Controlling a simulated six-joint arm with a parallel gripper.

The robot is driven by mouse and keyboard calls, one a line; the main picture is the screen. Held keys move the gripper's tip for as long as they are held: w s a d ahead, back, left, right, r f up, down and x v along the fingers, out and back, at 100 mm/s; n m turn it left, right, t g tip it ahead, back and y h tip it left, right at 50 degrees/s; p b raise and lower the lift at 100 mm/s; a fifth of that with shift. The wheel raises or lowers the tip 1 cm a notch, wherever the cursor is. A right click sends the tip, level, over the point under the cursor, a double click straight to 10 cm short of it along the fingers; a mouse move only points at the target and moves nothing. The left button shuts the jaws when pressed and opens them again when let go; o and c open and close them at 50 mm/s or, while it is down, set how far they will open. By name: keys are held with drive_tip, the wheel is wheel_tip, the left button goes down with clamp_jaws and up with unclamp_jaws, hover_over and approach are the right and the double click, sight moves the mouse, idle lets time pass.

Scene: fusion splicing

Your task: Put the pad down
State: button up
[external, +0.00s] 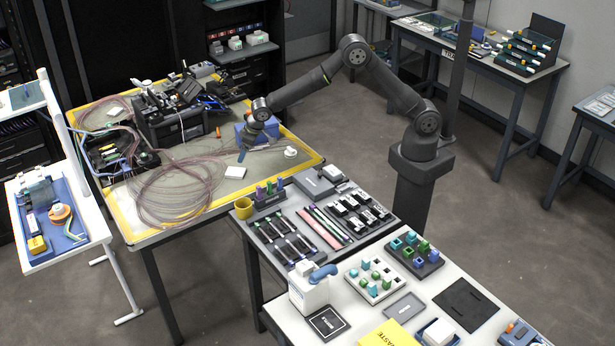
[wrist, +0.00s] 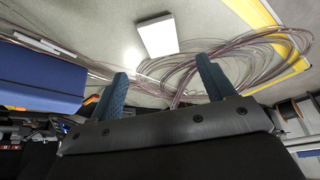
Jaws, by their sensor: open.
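A white square pad (external: 235,172) lies flat on the grey table with the yellow border, in front of my gripper. In the wrist view the pad (wrist: 157,36) shows beyond the fingertips, in line with the gap between them. My gripper (external: 243,153) hangs low over the table on the far side of the pad. In the wrist view its two blue fingers (wrist: 164,72) stand wide apart with nothing between them. The fingers look apart from the pad.
Loops of thin fibre (external: 165,195) lie left of the pad. A blue box (external: 262,129) stands close behind my gripper and fills the left of the wrist view (wrist: 40,75). A small white round item (external: 290,151) sits to the right. Black splicing equipment (external: 170,115) stands behind.

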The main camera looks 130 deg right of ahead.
sight(236, 171)
drive_tip(key=shift+v, duration=1.1)
drive_tip(key=x, duration=1.2)
drive_tip(key=shift+f, duration=0.15)
drive_tip(key=shift+r, duration=1.25)
